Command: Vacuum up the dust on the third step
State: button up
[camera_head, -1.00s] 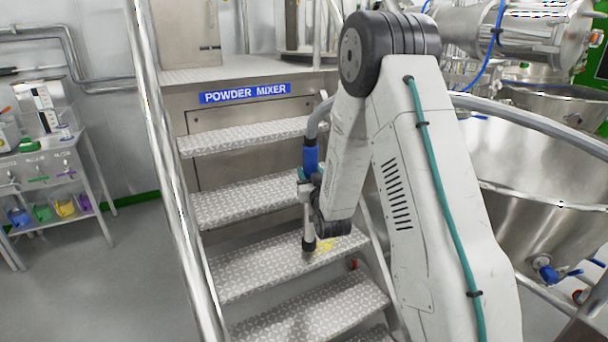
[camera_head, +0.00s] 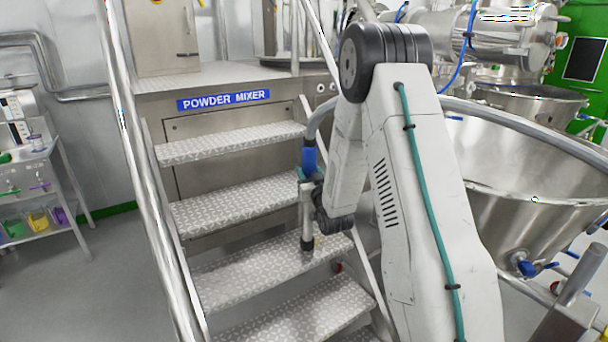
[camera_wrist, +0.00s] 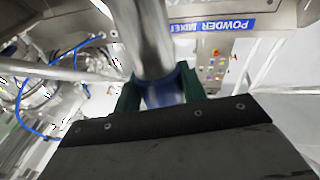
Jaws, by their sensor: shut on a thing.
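My gripper (camera_head: 308,181) is shut on the vacuum wand, which has a blue handle (camera_head: 309,160) and a metal tube (camera_head: 307,215). In the wrist view, the green fingers of my gripper (camera_wrist: 160,93) close around the blue part, and the metal tube (camera_wrist: 145,35) runs up past them. The dark nozzle (camera_head: 307,243) is at the right part of a patterned metal step (camera_head: 240,278), at or just above its surface. No yellow dust shows clearly on that step; my arm and the wand hide a little of it.
The grey hose (camera_head: 480,108) curves behind my arm to the right. A metal handrail (camera_head: 140,165) runs along the left of the stairs. Other steps (camera_head: 235,203) lie above and below. A large steel vessel (camera_head: 520,205) stands to the right. The floor at left is clear.

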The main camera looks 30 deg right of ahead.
jog(key=d, duration=0.6)
jog(key=shift+d, duration=0.15)
jog(key=shift+r, duration=0.1)
dwell(0.4)
jog(key=shift+r, duration=0.1)
dwell(0.4)
notch_tip(320, 180, up, 8)
dwell(0.5)
dwell(0.5)
